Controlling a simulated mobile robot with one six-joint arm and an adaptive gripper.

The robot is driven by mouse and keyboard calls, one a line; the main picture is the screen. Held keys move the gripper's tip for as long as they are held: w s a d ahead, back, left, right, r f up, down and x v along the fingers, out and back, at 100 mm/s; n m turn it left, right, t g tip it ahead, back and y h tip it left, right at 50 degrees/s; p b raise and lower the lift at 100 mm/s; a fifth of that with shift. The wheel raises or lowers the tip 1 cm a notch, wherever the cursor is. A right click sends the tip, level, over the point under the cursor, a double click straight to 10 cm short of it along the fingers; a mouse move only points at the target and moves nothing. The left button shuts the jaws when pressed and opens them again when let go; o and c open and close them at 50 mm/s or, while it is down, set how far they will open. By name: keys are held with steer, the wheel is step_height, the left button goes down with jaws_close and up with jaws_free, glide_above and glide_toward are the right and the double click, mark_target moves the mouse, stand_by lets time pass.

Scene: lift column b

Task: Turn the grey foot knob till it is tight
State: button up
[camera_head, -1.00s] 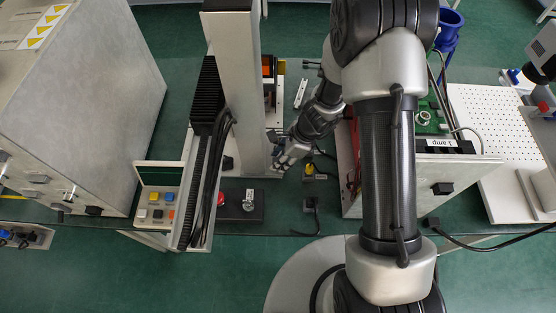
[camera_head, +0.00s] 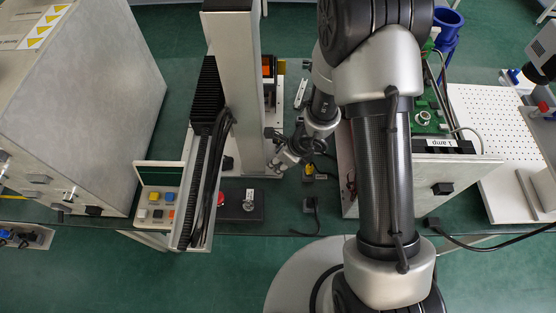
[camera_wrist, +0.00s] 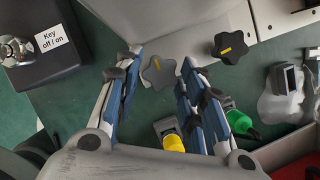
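My gripper (camera_wrist: 160,60) is open, one blue-and-grey finger on each side of the knob, with a gap showing on both sides. I cannot tell how far above the knob the fingertips are. In the head view my gripper (camera_head: 276,163) is beside the column's base (camera_head: 258,165), and the knob cannot be made out there.
A black knob with a yellow mark (camera_wrist: 230,47) is right of the grey one. A black key-switch box (camera_wrist: 40,48) stands left. Yellow (camera_wrist: 172,140) and green (camera_wrist: 240,123) plugs lie close by my right finger. A grey panelled case (camera_head: 440,180) stands right of my gripper.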

mark_target(280, 163)
steer(key=shift+o, duration=1.4)
step_height(280, 163, up, 7)
steer(key=p, duration=0.5)
steer(key=shift+r+p, duration=0.1)
steer(key=shift+p, duration=0.2)
